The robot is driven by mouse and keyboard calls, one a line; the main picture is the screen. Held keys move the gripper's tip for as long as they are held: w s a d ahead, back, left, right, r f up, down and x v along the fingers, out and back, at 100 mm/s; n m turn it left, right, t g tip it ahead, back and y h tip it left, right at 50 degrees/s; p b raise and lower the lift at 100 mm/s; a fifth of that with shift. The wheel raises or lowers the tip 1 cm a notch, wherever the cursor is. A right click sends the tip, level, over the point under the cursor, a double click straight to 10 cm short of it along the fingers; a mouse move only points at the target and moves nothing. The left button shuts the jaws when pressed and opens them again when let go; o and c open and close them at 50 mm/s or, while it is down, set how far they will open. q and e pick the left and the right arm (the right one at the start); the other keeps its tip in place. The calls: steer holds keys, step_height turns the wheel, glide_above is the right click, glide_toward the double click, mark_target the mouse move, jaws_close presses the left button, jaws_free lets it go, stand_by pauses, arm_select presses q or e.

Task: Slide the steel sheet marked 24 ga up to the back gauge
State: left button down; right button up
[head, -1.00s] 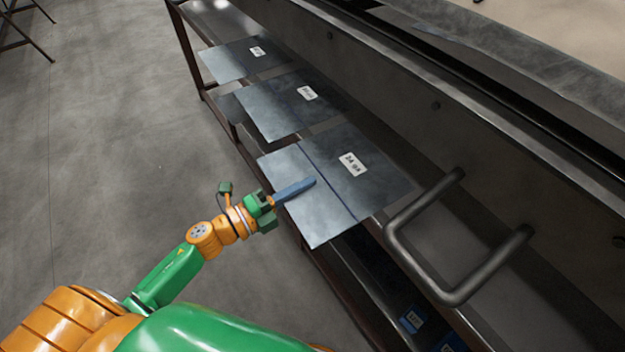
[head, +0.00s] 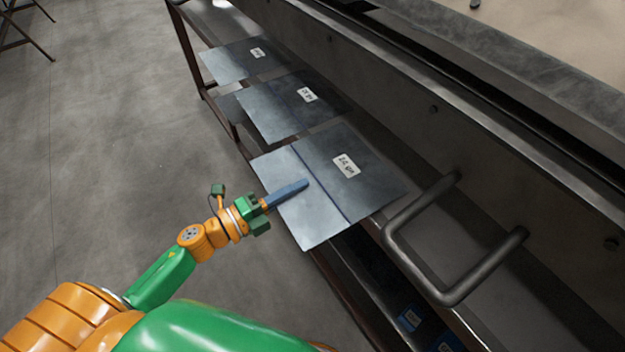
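The steel sheet marked 24 ga (head: 323,208) is the nearest of three sheets lying along the rack. It is a flat grey plate with a white label and a dark line across it. Its near-left part overhangs the rack's front edge. My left gripper (head: 254,213) is left of the sheet and seems shut on a blue bar (head: 287,195). I cannot single out the back gauge. My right gripper is not in view.
Two similar labelled sheets, a middle one (head: 270,113) and a far one (head: 225,66), lie farther along the rack. A thick grey handle (head: 480,272) juts out from the long machine face (head: 400,80) at right. Open floor (head: 110,150) lies at left.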

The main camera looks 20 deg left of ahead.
arm_select(q)
steer(key=v, duration=1.8)
steer(key=shift+s, duration=0.2)
steer(key=shift+w+r, duration=0.1)
